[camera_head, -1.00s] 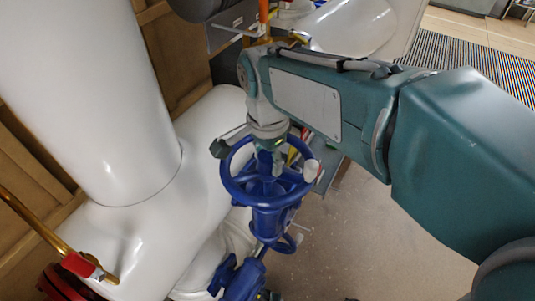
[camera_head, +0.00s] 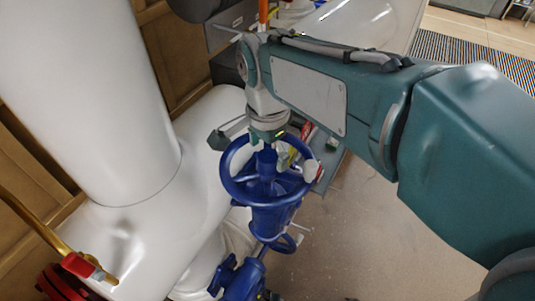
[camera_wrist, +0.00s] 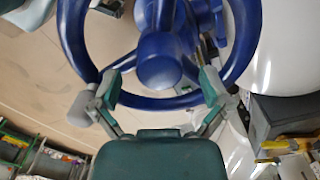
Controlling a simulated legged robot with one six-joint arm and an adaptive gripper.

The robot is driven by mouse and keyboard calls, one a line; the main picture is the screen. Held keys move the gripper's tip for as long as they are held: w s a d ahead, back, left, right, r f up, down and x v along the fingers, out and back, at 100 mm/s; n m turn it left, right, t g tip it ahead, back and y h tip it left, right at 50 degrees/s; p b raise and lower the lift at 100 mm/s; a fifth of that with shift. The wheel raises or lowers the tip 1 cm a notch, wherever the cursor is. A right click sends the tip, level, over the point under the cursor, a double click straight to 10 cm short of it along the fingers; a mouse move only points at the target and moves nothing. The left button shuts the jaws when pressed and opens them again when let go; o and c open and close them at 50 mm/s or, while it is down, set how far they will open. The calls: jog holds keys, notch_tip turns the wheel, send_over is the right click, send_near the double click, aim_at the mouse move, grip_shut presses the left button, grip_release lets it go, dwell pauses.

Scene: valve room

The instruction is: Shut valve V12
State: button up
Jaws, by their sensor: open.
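A blue valve handwheel (camera_head: 232,190) with a raised hub sits on a blue valve body (camera_head: 270,222) in the middle of the head view. No label reading V12 is legible. The wheel also shows in the wrist view (camera_wrist: 75,45), with its round hub (camera_wrist: 160,62) between the finger lines. My gripper (camera_wrist: 162,88) is open, its two fingers spread near the close part of the rim. I cannot tell whether either finger touches the wheel. In the head view my gripper is partly hidden by the wrist above the wheel's far side.
Large white pipes (camera_head: 95,90) stand at the left. A yellow pipe with a red fitting (camera_head: 78,264) is at lower left. A grey shelf with small items (camera_head: 330,165) lies behind the wheel. Open floor (camera_head: 375,235) is to the right.

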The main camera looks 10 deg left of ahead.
jog(key=shift+r, duration=2.35)
notch_tip(320, 180, up, 6)
jog(key=s+d+f+n+t, duration=0.2)
jog(key=d+f+n, duration=0.1)
jog(key=d, duration=0.3)
jog(key=s+d+f+n+t, duration=0.1)
jog(key=s+d+f+n, duration=0.2)
jog(key=d, duration=0.4)
jog(key=s+d+f+n+t, duration=0.2)
jog(key=s+d+f, duration=0.1)
jog(key=d+f, duration=0.2)
jog(key=shift+s+d+n+t, duration=0.15)
jog(key=shift+d+n+t, duration=0.2)
jog(key=shift+d, duration=0.8)
jog(key=c, duration=0.6)
jog(key=shift+o, duration=0.2)
jog(key=shift+s+a, duration=0.1)
jog(key=shift+a, duration=0.05)
